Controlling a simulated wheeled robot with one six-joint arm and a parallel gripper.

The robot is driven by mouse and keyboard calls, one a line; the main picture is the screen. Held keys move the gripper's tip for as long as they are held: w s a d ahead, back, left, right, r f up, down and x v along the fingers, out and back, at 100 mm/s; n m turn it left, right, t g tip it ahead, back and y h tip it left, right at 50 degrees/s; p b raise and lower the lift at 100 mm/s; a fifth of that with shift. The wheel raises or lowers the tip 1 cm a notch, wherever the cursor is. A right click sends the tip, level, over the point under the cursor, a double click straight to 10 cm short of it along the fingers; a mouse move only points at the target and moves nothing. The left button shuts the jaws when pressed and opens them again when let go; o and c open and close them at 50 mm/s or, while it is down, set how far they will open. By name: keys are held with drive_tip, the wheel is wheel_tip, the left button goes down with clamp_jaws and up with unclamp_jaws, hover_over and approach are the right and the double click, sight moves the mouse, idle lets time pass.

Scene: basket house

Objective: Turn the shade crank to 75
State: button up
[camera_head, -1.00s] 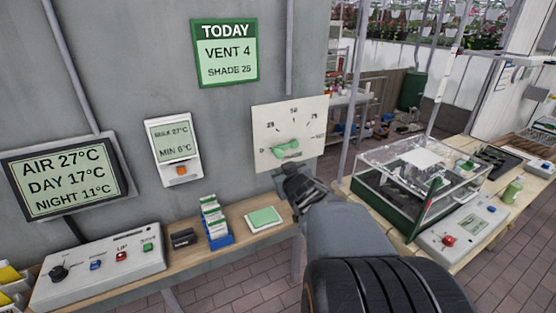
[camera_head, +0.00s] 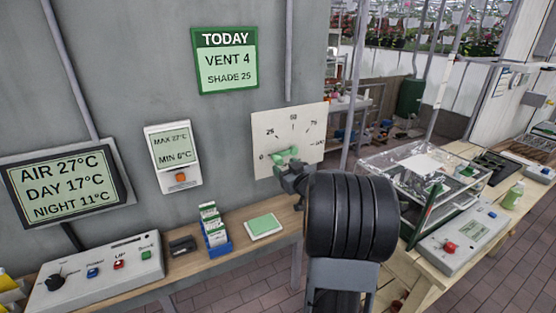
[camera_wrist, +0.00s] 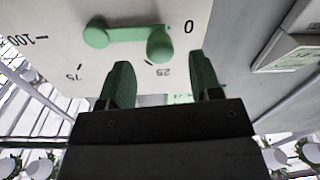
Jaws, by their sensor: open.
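The shade crank (camera_head: 286,155) is green and sits on a pale dial plate (camera_head: 305,148) marked 0, 25, 50, 75 and 100. In the wrist view the plate (camera_wrist: 190,10) appears upside down; the crank arm (camera_wrist: 130,34) runs from its hub to a rounded knob (camera_wrist: 160,45), which lies on the side of the 0 and 25 marks. My gripper (camera_head: 291,172) is just below and in front of the crank. In the wrist view its two green fingers (camera_wrist: 163,75) are apart, with the knob just beyond the gap between them. I see no contact.
A wall sign (camera_head: 225,62) reads VENT 4, SHADE 25. A narrow wooden shelf (camera_head: 285,222) below the dial holds a green pad (camera_head: 264,226), a blue card box (camera_head: 215,228) and a control panel (camera_head: 95,272). A clear-lidded case (camera_head: 415,175) stands on the bench at right.

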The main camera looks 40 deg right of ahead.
sight(280, 163)
drive_tip(key=shift+w+d+p, duration=0.15)
drive_tip(key=shift+w+p, duration=0.1)
drive_tip(key=shift+w, duration=1)
drive_tip(key=shift+w+d+p, duration=0.1)
drive_tip(key=shift+w+p, duration=0.1)
drive_tip(key=shift+w, duration=1)
drive_tip(key=shift+c, duration=0.5)
clamp_jaws()
